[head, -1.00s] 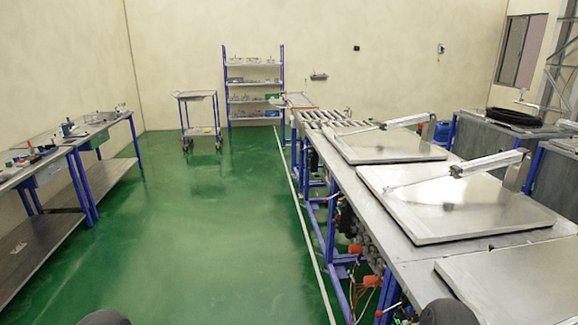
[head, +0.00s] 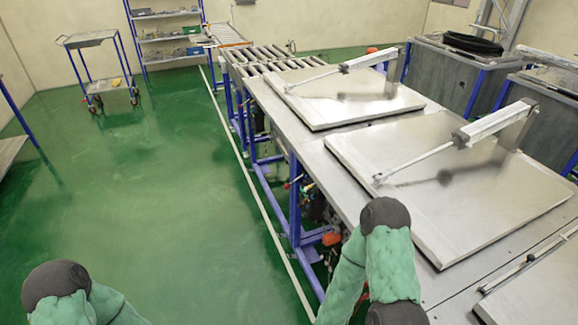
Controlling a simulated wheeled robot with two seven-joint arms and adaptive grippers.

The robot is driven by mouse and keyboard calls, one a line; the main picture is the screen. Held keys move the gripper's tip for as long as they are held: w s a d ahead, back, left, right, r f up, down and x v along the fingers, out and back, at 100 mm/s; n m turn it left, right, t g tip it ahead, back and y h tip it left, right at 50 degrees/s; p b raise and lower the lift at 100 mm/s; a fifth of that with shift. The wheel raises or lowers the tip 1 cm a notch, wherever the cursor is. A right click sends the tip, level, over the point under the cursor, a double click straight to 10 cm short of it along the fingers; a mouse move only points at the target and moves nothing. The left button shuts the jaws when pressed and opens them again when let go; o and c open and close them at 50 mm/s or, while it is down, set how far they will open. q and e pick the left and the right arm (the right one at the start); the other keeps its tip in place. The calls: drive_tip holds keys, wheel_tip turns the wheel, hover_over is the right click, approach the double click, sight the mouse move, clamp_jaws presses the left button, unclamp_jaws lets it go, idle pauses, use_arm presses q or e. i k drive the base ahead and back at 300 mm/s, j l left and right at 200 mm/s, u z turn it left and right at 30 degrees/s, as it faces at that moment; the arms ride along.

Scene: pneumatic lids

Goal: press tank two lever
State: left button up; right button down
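A long steel bench with a blue frame runs along the right side. Several flat metal tank lids lie on it: a far lid (head: 345,99), a middle lid (head: 455,190) and a near lid (head: 540,295) cut off by the picture's edge. Each has a pneumatic cylinder arm; the far cylinder (head: 370,60) and middle cylinder (head: 495,124) show clearly. Levers cannot be made out surely; a small orange-red part (head: 331,238) shows on the bench's front side. My two green-sleeved arms show at the bottom, the right one beside the bench. Neither gripper is in view.
The green floor (head: 140,200) left of the bench is clear, with a white line (head: 250,185) along the bench. A wheeled cart (head: 95,70) and a shelf (head: 165,35) stand at the back left. Grey tanks (head: 450,75) stand behind the bench. A roller conveyor (head: 270,58) adjoins its far end.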

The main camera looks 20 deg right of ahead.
sight(287, 186)
drive_tip(key=i+j+z, duration=0.1)
drive_tip(key=i+z, duration=0.2)
drive_tip(key=i, duration=0.15)
drive_tip(key=i+j+z, duration=0.6)
drive_tip(key=i, duration=0.75)
